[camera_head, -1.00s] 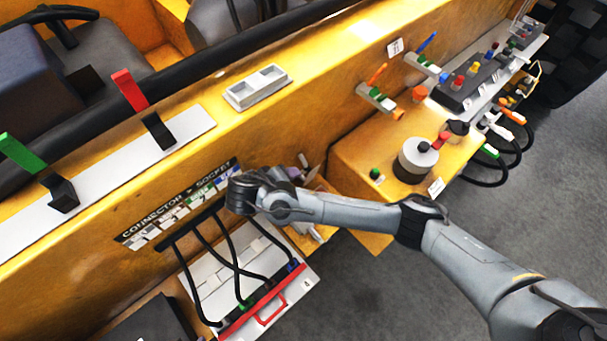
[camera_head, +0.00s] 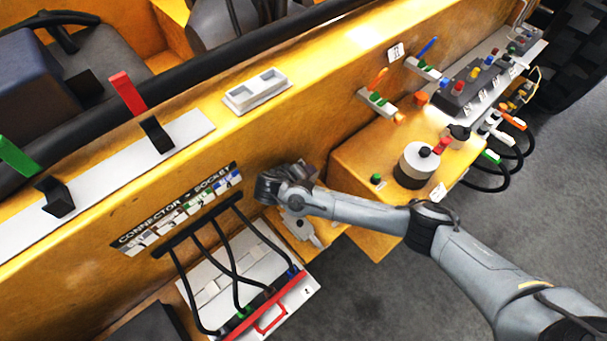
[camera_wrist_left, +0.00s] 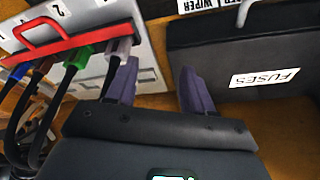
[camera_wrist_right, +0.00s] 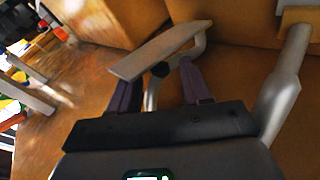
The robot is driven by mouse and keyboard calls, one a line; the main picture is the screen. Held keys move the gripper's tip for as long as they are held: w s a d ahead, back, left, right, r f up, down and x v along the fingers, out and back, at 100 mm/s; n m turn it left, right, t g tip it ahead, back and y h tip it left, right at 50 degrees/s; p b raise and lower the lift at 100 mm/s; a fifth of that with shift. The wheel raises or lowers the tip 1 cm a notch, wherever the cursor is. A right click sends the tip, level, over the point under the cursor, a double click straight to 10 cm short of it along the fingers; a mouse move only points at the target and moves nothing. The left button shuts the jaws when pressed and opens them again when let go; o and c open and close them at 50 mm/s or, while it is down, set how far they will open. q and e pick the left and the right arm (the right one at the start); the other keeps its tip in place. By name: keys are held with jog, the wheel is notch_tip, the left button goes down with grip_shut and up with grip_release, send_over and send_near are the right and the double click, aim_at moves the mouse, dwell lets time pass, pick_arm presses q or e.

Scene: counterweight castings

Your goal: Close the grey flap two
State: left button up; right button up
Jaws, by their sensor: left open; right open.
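In the head view, a pale panel (camera_head: 262,242) with a red handle bar (camera_head: 271,318) and several black cables lies below the connector label; light grey flat pieces (camera_head: 207,293) show on it. I cannot tell which is flap two. The left wrist view shows the panel's numbered face (camera_wrist_left: 95,14), a "2" and the red bar. My left gripper (camera_wrist_left: 158,68) is open and empty, its left finger close beside a grey plug (camera_wrist_left: 121,48). My right gripper (camera_wrist_right: 158,76) is open near a flat grey plate (camera_wrist_right: 160,50) and a curved metal bar; contact is unclear. In the head view its fingers are hidden.
A dark box labelled FUSES (camera_wrist_left: 240,55) stands right of my left gripper. A yellow ledge (camera_head: 345,160) with a round grey knob (camera_head: 414,168) lies right of my right wrist. Green, brown and blue plugs sit along the red bar. Grey floor is open below.

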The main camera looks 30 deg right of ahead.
grip_shut()
dwell(0.3)
dwell(0.3)
